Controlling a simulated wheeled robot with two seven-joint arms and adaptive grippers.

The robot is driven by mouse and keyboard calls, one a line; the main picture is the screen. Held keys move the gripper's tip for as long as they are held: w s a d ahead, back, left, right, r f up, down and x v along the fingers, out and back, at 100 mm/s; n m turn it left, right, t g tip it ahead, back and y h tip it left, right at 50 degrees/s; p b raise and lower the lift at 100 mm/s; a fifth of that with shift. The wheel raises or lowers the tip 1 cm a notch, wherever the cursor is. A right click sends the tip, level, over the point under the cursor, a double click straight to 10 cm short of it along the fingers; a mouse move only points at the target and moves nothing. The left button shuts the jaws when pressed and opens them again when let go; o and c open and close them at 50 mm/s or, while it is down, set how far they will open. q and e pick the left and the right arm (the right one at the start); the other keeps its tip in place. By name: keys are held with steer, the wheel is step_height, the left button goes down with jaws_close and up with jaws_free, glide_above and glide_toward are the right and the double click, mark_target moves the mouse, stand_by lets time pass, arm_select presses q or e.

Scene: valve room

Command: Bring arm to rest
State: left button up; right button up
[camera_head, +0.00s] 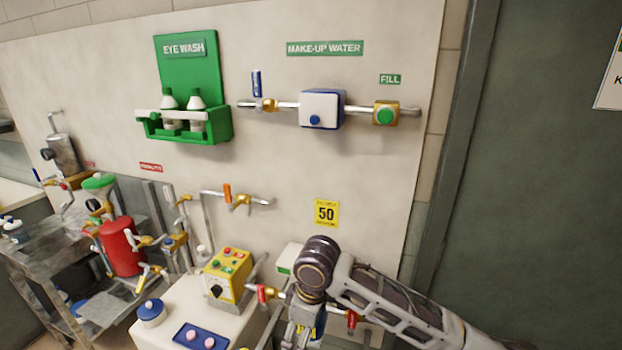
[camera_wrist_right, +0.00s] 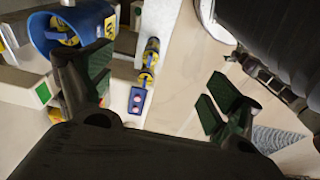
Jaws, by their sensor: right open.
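My right arm (camera_head: 385,300) comes in from the lower right in the head view, with its wrist bent down in front of the wall pipes. The fingertips of my right gripper (camera_wrist_right: 158,92) show in the right wrist view, spread wide apart with green pads and nothing between them. A blue round container with yellow inside (camera_wrist_right: 75,28) is close behind the left-hand finger in that view; I cannot tell whether they touch. My left arm and gripper are not in view.
A white bench carries a yellow button box (camera_head: 229,272), a blue tray (camera_head: 201,337) and a blue-lidded jar (camera_head: 151,313). Red-handled valve pipes (camera_head: 263,293) are close beside my right wrist. A red tank (camera_head: 121,246) stands on the cart at left. A dark door (camera_head: 545,180) fills the right.

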steer(key=s+d+f+m+t, duration=0.1)
steer(key=s+d+f+m, duration=0.35)
steer(key=d, duration=0.35)
steer(key=s+d+f+m+t+h, duration=0.1)
steer(key=s+d+f+m, duration=0.35)
steer(key=d, duration=0.35)
steer(key=s+d+f+m+t, duration=0.1)
steer(key=s+d+f+m, duration=0.2)
steer(key=s+d+f, duration=0.35)
step_height(320, 180, down, 32)
steer(key=s+d+g, duration=0.2)
steer(key=s+d+f, duration=0.2)
steer(key=s+f, duration=0.7)
steer(key=s, duration=0.2)
steer(key=s+d+f, duration=0.1)
steer(key=s+f, duration=0.8)
steer(key=s, duration=0.1)
steer(key=shift+s+d+f+g+h, duration=0.3)
steer(key=shift+s+d+g, duration=0.05)
steer(key=shift+g, duration=0.05)
